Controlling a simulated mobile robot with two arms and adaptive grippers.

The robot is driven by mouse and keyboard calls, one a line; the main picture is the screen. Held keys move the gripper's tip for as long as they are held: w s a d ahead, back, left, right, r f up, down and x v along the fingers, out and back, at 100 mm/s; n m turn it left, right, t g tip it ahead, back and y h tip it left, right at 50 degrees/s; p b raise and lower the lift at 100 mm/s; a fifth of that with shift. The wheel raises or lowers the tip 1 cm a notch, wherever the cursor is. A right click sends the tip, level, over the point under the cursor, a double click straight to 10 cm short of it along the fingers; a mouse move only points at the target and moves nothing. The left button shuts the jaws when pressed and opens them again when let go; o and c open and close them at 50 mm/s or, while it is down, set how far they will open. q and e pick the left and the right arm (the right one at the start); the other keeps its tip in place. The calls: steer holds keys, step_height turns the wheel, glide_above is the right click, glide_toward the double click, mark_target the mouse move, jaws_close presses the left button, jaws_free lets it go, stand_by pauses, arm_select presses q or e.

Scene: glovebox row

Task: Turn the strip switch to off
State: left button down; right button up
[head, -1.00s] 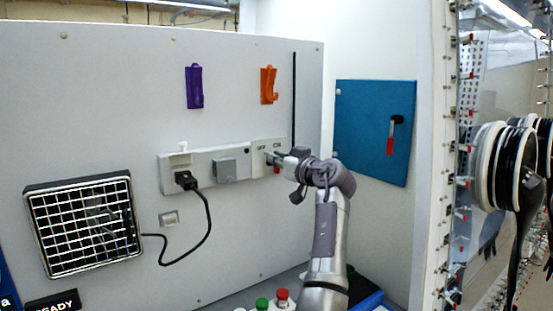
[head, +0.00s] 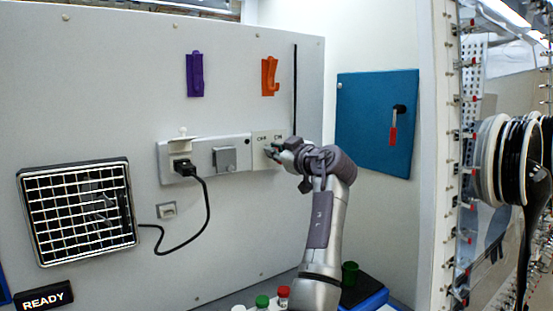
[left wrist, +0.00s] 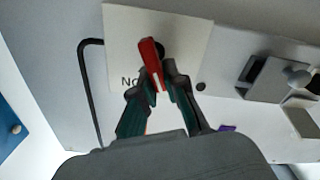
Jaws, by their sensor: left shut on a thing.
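The strip switch is a red lever (left wrist: 152,62) with a white stripe. It stands on a pale plate (head: 259,137) at the right end of the wall strip, with OFF printed on the left and ON on the right. My left gripper (head: 273,151) is at this plate, and its fingers hide the lever in the head view. In the left wrist view my left gripper (left wrist: 163,75) is shut on the red lever. There the ON label shows upside down beside the fingers, and the OFF label is hidden. My right gripper is out of view.
Left along the strip are a grey cover (head: 224,159) and a black plug (head: 182,167) with a hanging cable. Purple (head: 195,75) and orange (head: 269,76) hooks are above. A blue panel (head: 375,121) with a red handle is to the right. Bottles stand below my arm.

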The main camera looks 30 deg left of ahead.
arm_select(q)
steer(key=shift+s+a+n+b, duration=0.1)
steer(key=shift+n+b, duration=0.2)
steer(key=shift+n, duration=0.3)
steer(key=c, duration=1.2)
jaws_free()
steer(key=v, duration=1.2)
steer(key=shift+f, duration=0.15)
